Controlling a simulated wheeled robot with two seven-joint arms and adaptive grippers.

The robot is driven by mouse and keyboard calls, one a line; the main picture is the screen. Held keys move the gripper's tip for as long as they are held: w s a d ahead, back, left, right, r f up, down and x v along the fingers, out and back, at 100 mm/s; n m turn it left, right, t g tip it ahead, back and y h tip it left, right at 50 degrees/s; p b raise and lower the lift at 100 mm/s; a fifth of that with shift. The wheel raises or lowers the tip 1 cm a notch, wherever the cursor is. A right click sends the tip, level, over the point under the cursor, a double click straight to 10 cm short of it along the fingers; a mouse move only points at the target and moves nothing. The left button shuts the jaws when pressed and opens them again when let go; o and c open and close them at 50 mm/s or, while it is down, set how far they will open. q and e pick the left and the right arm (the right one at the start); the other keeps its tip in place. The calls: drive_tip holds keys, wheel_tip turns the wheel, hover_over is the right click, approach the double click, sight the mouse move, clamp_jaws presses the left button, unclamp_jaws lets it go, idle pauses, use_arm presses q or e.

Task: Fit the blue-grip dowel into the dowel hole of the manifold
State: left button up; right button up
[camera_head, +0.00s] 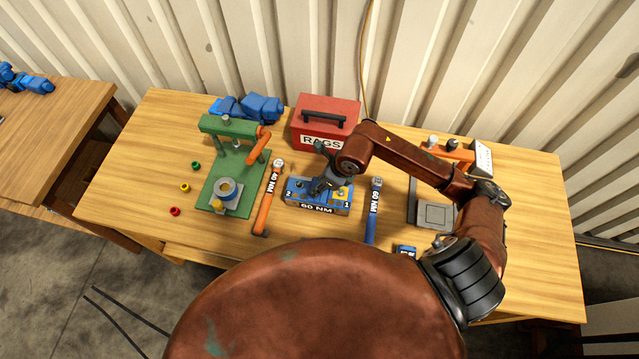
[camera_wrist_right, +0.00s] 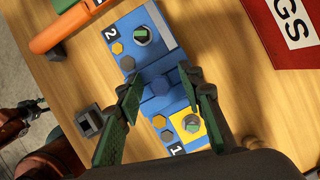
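The manifold (camera_head: 318,197) is a blue block labelled 60 NM in the middle of the table. The right wrist view shows its top (camera_wrist_right: 130,28), with bolts at the ends marked 1 and 2. My right gripper (camera_head: 328,182) is above the manifold, pointing down. In the wrist view its green-padded fingers (camera_wrist_right: 168,99) straddle the blue piece, apart, with gaps showing on both sides. The dowel hole is hidden; I cannot tell how deep the dowel sits. My left gripper is out of view.
An orange wrench (camera_head: 267,203) lies left of the manifold and a blue wrench (camera_head: 372,215) right of it. The red RAGS box (camera_head: 323,115) stands behind, the green press (camera_head: 228,140) to the left. A small dark square block (camera_wrist_right: 89,122) sits in front of the manifold.

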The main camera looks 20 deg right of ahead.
drive_tip(key=shift+r, duration=0.15)
drive_tip(key=b+v, duration=0.1)
drive_tip(key=v, duration=1.1)
